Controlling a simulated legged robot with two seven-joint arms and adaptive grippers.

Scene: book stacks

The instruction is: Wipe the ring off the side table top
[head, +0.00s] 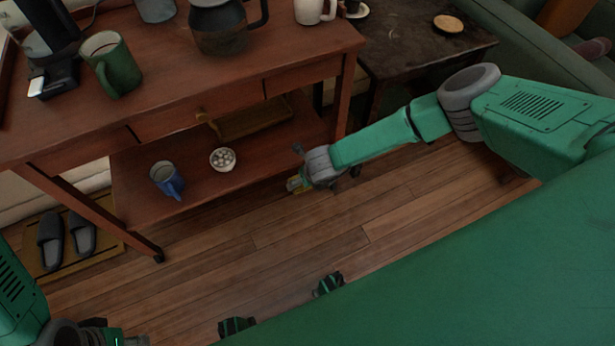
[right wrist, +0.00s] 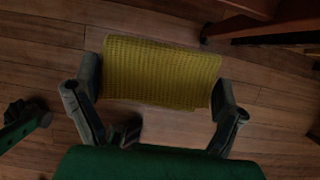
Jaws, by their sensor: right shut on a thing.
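My right gripper (head: 297,184) hangs low over the floor, in front of the wooden cart's lower shelf. In the right wrist view the gripper (right wrist: 155,98) is shut on a folded yellow waffle-weave cloth (right wrist: 160,72), held above the floorboards. The dark side table (head: 425,62) stands at the upper right in the head view, apart from the gripper. Its top has faint pale marks, but I cannot make out a clear ring. A round tan disc (head: 448,24) and a saucer (head: 357,12) with a dark cup sit on it. My left arm shows only at the lower-left edge; its fingers are unclear.
The reddish wooden cart (head: 170,90) holds a green mug (head: 112,64), a coffee pot (head: 218,27) and a white mug (head: 310,10). Its lower shelf carries a blue mug (head: 167,180) and a bowl (head: 223,159). A green sofa (head: 540,50) borders the side table. Slippers (head: 66,239) lie left.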

